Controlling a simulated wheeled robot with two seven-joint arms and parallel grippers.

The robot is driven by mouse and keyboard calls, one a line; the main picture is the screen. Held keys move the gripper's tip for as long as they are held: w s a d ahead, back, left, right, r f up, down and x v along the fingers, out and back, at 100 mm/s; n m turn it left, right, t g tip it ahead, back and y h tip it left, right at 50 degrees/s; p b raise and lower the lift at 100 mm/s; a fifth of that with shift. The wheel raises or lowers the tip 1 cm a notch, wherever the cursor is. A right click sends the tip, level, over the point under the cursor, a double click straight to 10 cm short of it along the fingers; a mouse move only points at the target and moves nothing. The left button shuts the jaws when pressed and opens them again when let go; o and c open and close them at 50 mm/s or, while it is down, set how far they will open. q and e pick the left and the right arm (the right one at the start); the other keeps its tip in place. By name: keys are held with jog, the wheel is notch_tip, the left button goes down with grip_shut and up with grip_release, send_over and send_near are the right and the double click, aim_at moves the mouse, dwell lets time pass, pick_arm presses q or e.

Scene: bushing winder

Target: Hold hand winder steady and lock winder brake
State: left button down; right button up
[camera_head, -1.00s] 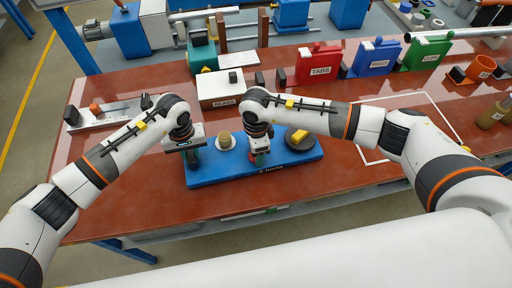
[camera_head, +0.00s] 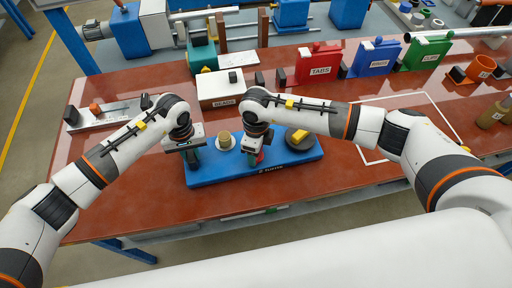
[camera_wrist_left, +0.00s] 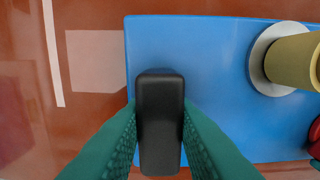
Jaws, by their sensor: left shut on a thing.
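The hand winder is a blue base (camera_head: 215,178) on the red-brown table, with a tan cylinder on a pale disc (camera_head: 225,138) near its middle. My left gripper (camera_head: 192,160) is at the base's left end. In the left wrist view its green fingers (camera_wrist_left: 160,140) are shut on a black upright block (camera_wrist_left: 160,100), one on each side. The tan cylinder (camera_wrist_left: 292,60) stands to the right of it. My right gripper (camera_head: 255,158) is low over the base, right of the cylinder, at a red part (camera_head: 261,157). That red part also shows at the wrist view's right edge (camera_wrist_left: 315,138). The right fingers are too small to read.
A dark round disc with a yellow piece (camera_head: 298,136) sits at the base's right end. Behind stand a white box (camera_head: 220,90) and red (camera_head: 320,68), blue (camera_head: 376,58) and green (camera_head: 428,52) bins. The table's front left is clear.

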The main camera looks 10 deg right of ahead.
jog(key=m, duration=0.5)
jog(key=shift+m, duration=0.3)
jog(key=m, duration=0.5)
jog(key=shift+m, duration=0.4)
jog(key=o, duration=1)
notch_tip(320, 180, up, 12)
jog(key=shift+r, duration=0.1)
pick_arm(q)
jog(key=c, duration=1.1)
grip_release()
